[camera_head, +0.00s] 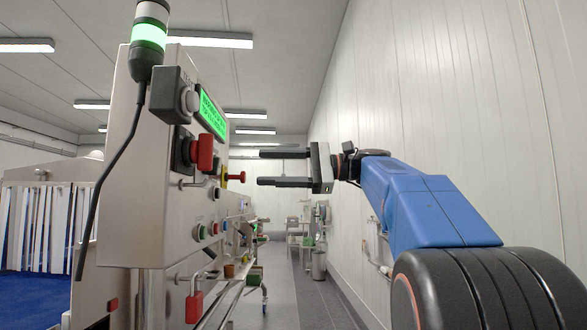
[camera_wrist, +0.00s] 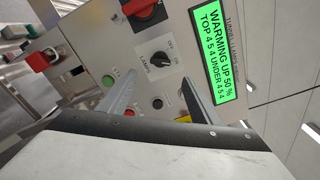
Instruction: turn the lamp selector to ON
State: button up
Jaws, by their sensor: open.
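The lamp selector (camera_wrist: 159,59) is a black knob on a pale plate marked LAMPS, OFF and ON in the wrist view. I cannot tell clearly which mark its pointer faces. My gripper (camera_wrist: 160,82) is open and empty, its two fingers on either side of the view just below the knob, apart from it as far as I can see. In the head view my gripper (camera_head: 262,168) reaches left toward the machine panel, with a gap before it. I cannot make out the selector for certain in that view.
A red rotary handle (camera_head: 203,152), a red knob on yellow (camera_head: 235,177), a green display (camera_head: 213,116) and a red padlock (camera_head: 194,306) stick out of or sit on the panel. Small buttons (camera_wrist: 109,80) lie near my fingers. A white wall (camera_head: 450,100) stands right; the aisle floor (camera_head: 305,290) is clear.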

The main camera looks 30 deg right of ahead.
jog(key=shift+v, duration=2.7)
jog(key=s+a+f+n+g+h, duration=0.15)
jog(key=a+f, duration=0.35)
jog(key=f, duration=0.5)
jog(key=s+a+f+h, duration=0.1)
jog(key=a+f+h, duration=0.25)
jog(key=f, duration=0.55)
jog(key=s+a+f+g+h, duration=0.15)
jog(key=a+f, duration=0.35)
jog(key=f, duration=0.5)
jog(key=s+d+f+n+h, duration=0.1)
jog(key=s+f+n+h, duration=0.2)
jog(key=f, duration=0.7)
jog(key=s+d+f+n+g+h, duration=0.1)
jog(key=s+f+n+h, duration=0.2)
jog(key=s+f, duration=0.5)
jog(key=s+d+f+n+h, duration=0.1)
jog(key=s+f+n+h, duration=0.2)
jog(key=f, duration=0.9)
jog(key=s+n, duration=0.1)
jog(key=s, duration=0.2)
jog(key=shift+f, duration=0.25)
